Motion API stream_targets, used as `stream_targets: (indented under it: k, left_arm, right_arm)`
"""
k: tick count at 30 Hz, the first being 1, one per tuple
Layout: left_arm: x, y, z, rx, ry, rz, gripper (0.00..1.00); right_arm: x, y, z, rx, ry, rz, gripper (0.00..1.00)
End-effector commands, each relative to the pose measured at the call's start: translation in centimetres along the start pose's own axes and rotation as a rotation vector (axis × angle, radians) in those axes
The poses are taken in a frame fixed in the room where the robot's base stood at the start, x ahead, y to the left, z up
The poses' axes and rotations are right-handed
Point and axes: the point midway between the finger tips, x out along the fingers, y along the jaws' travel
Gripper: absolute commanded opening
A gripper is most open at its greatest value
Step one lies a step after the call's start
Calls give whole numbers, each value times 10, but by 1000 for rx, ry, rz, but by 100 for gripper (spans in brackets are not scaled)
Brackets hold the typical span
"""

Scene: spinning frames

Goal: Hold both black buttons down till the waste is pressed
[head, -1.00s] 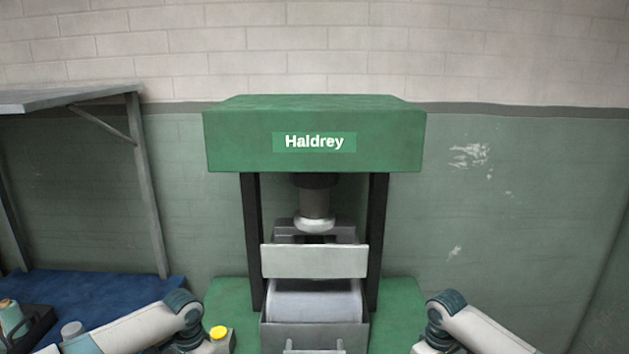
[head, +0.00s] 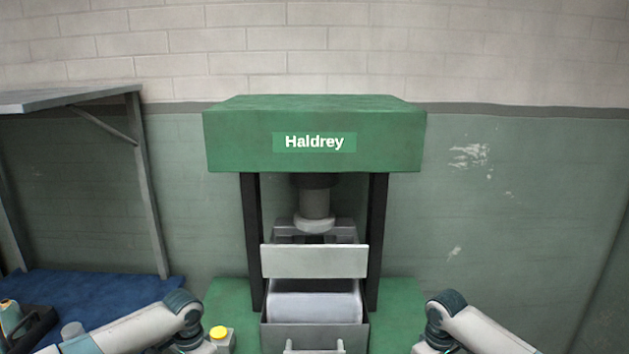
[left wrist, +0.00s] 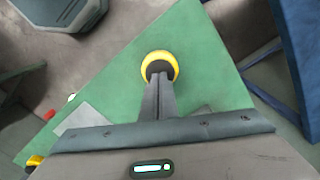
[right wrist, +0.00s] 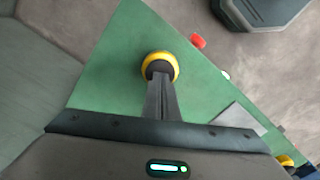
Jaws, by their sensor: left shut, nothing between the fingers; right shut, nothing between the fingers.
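The green Haldrey press (head: 314,133) stands ahead in the head view. Its grey ram (head: 314,205) hangs between dark posts, above a pale front panel (head: 314,261). A pale grey mass (head: 314,302) shows below that panel; I cannot tell if it is the waste. In the left wrist view my shut left gripper (left wrist: 159,78) has its tips on a black button (left wrist: 158,67) inside a yellow collar. In the right wrist view my shut right gripper (right wrist: 160,78) is likewise on the other black button (right wrist: 158,67). The tips partly hide both buttons; their depth is unclear.
A red button (right wrist: 197,41) lies near the green panel's edge in the right wrist view. A metal-framed shelf (head: 150,180) and a blue mat (head: 100,295) are at left.

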Motion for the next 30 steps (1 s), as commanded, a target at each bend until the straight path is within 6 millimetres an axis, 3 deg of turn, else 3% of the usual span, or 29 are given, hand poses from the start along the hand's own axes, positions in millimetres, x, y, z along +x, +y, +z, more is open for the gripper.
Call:
stream_targets:
  k: [30]
  left_arm:
    - [13,0,0,0,0,0,0]
  right_arm:
    - [0,0,0,0,0,0,0]
